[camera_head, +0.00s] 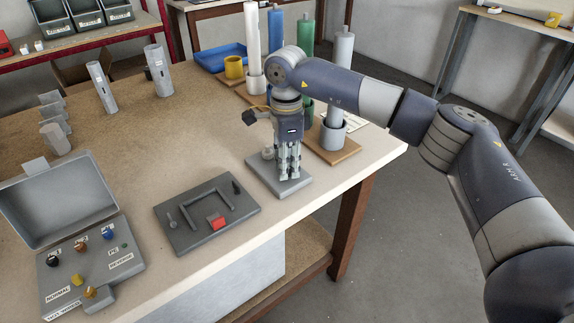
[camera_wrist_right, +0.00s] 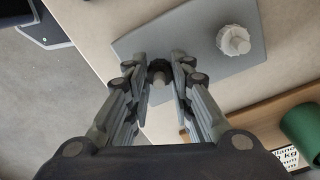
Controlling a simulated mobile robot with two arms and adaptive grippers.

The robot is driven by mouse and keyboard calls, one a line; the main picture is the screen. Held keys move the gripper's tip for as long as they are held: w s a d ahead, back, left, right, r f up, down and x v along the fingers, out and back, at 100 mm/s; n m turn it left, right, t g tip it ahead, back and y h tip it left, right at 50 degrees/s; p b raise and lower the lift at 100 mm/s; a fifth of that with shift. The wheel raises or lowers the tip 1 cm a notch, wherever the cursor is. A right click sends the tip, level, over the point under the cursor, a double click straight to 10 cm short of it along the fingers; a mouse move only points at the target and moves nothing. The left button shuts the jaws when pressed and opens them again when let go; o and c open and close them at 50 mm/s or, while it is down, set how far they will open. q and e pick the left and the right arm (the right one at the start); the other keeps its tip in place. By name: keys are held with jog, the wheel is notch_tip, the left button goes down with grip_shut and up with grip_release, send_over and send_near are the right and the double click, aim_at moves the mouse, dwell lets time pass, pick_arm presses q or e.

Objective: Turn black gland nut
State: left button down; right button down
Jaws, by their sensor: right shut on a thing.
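The black gland nut (camera_wrist_right: 159,70) shows in the right wrist view between the fingertips, above a grey plate (camera_wrist_right: 203,40). My right gripper (camera_wrist_right: 159,78) points down over it and is shut on it, one finger on each side. In the head view my right gripper (camera_head: 289,172) stands over the same grey plate (camera_head: 296,187) near the table's front edge, and its fingers hide the nut there. A pale ribbed nut (camera_wrist_right: 233,40) stands on the plate beside the gripper. My left gripper is not in view.
A dark panel (camera_head: 180,241) with a handle and a red block lies left of the plate. An open grey case (camera_head: 85,286) with several knobs is at the front left. Tall coloured cylinders (camera_head: 276,40) in cups stand behind the gripper. The table's middle is clear.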

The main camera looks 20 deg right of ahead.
jog(key=shift+w+r+n, duration=0.1)
jog(key=shift+n, duration=0.2)
dwell(0.4)
jog(key=c, duration=1.4)
grip_release()
jog(key=shift+o, duration=0.2)
notch_tip(320, 180, up, 12)
jog(key=shift+w, duration=0.1)
